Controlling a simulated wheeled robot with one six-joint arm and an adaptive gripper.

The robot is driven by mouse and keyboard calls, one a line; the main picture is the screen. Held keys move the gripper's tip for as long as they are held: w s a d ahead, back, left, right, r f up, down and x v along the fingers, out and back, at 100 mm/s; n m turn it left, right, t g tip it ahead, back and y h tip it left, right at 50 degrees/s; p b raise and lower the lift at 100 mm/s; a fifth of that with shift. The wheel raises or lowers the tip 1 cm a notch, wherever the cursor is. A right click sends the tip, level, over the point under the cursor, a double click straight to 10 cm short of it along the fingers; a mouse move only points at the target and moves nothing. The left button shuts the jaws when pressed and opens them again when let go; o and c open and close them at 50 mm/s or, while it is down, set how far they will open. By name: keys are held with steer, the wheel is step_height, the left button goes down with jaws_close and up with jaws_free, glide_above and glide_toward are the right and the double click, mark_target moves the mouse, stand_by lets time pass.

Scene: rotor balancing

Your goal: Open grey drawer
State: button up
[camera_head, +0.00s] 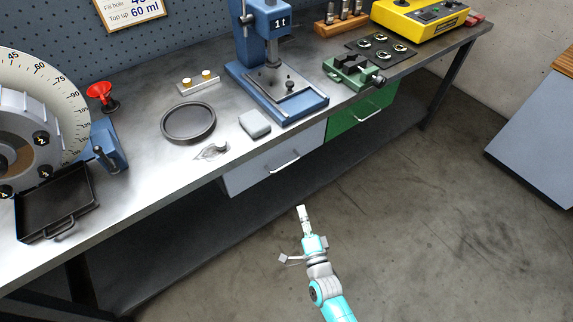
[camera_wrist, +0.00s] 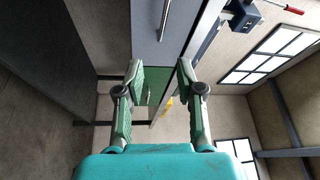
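The grey drawer (camera_head: 250,176) is under the workbench top, left of the green drawer (camera_head: 352,125), and looks closed. Its bar handle (camera_head: 285,163) is on the front face. In the wrist view the grey drawer front (camera_wrist: 150,35) is at the top, with its handle (camera_wrist: 164,18) upright in the picture. My gripper (camera_head: 302,210) is in front of and below the grey drawer, apart from the handle. The wrist view shows its two fingers (camera_wrist: 160,68) spread with nothing between them. The green drawer (camera_wrist: 155,84) shows beyond them.
The workbench (camera_head: 140,190) carries a black tray (camera_head: 55,208), a dark ring (camera_head: 188,122), a blue press (camera_head: 275,85) and a green vise (camera_head: 352,70). A dark lower shelf (camera_head: 200,230) runs beneath the drawers. The floor (camera_head: 440,220) in front is clear.

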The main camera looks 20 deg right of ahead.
mark_target(286, 165)
steer(key=w+r+m, duration=0.1)
steer(key=w, duration=0.5)
steer(key=w+r+m, duration=0.1)
steer(key=w, duration=0.5)
steer(key=w+m, duration=0.1)
steer(key=w, duration=0.5)
steer(key=shift+w+d+r+t+h, duration=0.1)
steer(key=shift+d+r+t+h, duration=0.1)
steer(key=shift+r+t+h, duration=0.15)
jaws_close()
